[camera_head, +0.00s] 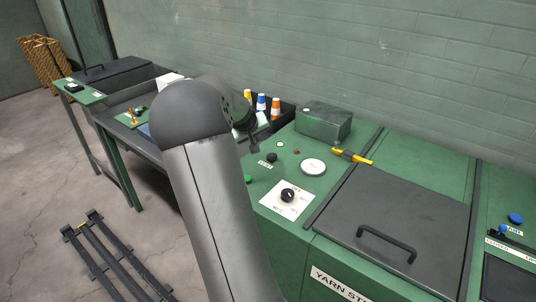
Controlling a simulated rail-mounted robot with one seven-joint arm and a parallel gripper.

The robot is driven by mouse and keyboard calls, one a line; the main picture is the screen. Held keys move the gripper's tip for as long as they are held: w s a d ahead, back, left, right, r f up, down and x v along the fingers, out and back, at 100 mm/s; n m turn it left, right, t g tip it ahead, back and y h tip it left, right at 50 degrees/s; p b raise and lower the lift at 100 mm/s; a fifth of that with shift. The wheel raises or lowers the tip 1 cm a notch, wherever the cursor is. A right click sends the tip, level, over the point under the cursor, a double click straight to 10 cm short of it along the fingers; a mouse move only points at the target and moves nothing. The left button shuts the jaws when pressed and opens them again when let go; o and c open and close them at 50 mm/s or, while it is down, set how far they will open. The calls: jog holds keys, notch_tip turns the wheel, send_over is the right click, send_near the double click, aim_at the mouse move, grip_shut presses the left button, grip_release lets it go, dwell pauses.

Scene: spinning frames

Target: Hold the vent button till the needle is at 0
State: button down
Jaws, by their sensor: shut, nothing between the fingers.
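A round white-faced gauge (313,167) sits on the green machine top; its needle is too small to read. A dark round button (271,157) stands left of it, beside a small white label (265,165) that seems to read VENT. My gripper (254,147) shows partly behind my arm, just left of the dark button and apart from it in the picture. Its fingers are shut and empty. I cannot tell its height above the panel.
A black knob (288,195) on a white plate and a green button (248,178) are close by. A grey-green box (324,124) and a yellow-handled tool (352,156) lie behind. A dark lid with a handle (386,243) is right. Coloured cones (262,103) stand behind my gripper.

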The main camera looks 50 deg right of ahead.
jog(key=h, duration=0.2)
send_over(271, 157)
jog(key=shift+r, duration=0.45)
notch_tip(271, 157, down, 8)
jog(key=b, duration=0.4)
jog(key=shift+r, duration=0.15)
jog(key=shift+f+b, duration=0.5)
jog(key=shift+f, duration=0.1)
dwell(1.1)
jog(key=shift+f+b, duration=0.4)
jog(key=shift+b, duration=0.1)
